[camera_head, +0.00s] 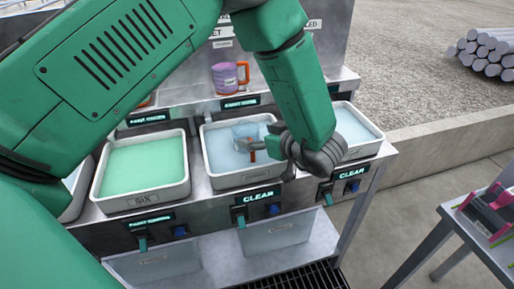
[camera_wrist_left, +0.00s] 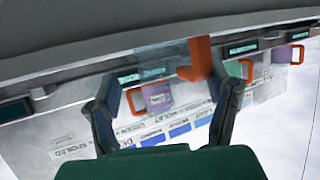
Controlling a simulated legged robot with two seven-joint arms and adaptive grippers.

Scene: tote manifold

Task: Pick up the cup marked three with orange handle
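A pale blue cup (camera_head: 245,131) with an orange handle (camera_head: 252,154) is in the middle tote, over its light blue contents. No number is legible on it. My left gripper (camera_head: 272,142) reaches in from the right, with its fingers close to the handle. In the left wrist view the fingers (camera_wrist_left: 165,95) stand wide apart, and an orange handle (camera_wrist_left: 196,62) shows between them, nearer the right finger. I cannot tell whether a finger touches it. A purple mug (camera_head: 225,78) with an orange handle stands on the shelf behind. My right gripper is not in view.
A tote marked six (camera_head: 143,198) with green contents stands left of the middle tote (camera_head: 245,178). Another blue tote (camera_head: 360,151) stands right, partly behind my gripper. Lit displays and small valves line the front. A side table (camera_head: 480,245) stands at the lower right.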

